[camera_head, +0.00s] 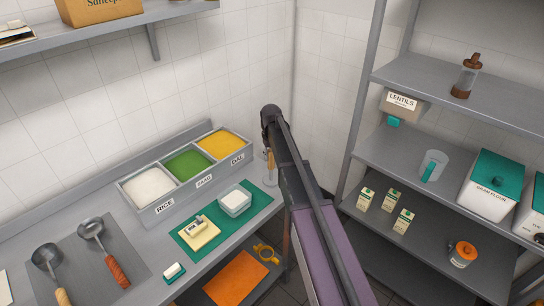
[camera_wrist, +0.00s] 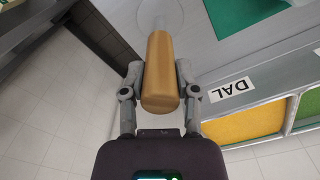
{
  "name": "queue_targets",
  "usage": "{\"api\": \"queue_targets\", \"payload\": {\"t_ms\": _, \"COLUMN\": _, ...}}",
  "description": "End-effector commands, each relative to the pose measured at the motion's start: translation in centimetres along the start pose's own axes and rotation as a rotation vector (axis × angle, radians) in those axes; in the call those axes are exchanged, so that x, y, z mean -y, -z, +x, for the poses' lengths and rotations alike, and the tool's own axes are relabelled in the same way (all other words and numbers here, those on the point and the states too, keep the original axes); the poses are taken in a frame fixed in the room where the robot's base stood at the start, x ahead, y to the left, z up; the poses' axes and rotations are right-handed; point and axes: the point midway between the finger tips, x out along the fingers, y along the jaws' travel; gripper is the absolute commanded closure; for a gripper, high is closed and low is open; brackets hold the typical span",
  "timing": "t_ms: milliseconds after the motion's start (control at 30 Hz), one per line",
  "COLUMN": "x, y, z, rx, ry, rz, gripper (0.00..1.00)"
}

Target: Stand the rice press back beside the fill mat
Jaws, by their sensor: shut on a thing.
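The rice press has a wooden handle (camera_wrist: 163,75) and a clear round foot (camera_wrist: 158,18), which points away from my wrist camera. My gripper (camera_wrist: 160,78) is shut on the handle, one finger on each side. In the head view the press (camera_head: 269,162) is upright at the counter's right end, just right of the fill mat (camera_head: 262,193). My arm partly covers it there and hides my gripper. I cannot tell whether the foot touches the counter. The green mat also shows in the wrist view (camera_wrist: 232,18), beside the press.
A white container (camera_head: 235,203) and a cream block with a small tool (camera_head: 199,232) are on the mat. The rice, green and dal bins (camera_head: 185,170) stand behind it. Two ladles (camera_head: 92,232) lie left. A shelf rack (camera_head: 375,150) stands right.

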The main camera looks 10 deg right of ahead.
Motion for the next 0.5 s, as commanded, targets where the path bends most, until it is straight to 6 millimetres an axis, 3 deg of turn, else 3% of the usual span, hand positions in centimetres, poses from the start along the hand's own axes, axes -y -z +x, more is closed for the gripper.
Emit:
{"api": "queue_targets", "payload": {"t_ms": 67, "x": 0.01, "y": 0.00, "z": 0.32, "rx": 0.000, "ry": 0.000, "rz": 0.000, "gripper": 1.00}}
{"api": "queue_targets", "payload": {"t_ms": 100, "x": 0.02, "y": 0.00, "z": 0.22, "rx": 0.000, "ry": 0.000, "rz": 0.000, "gripper": 0.51}}
{"api": "queue_targets", "payload": {"t_ms": 200, "x": 0.02, "y": 0.00, "z": 0.19, "rx": 0.000, "ry": 0.000, "rz": 0.000, "gripper": 0.25}}
{"api": "queue_targets", "payload": {"t_ms": 500, "x": 0.04, "y": 0.00, "z": 0.19, "rx": 0.000, "ry": 0.000, "rz": -0.001, "gripper": 0.25}}
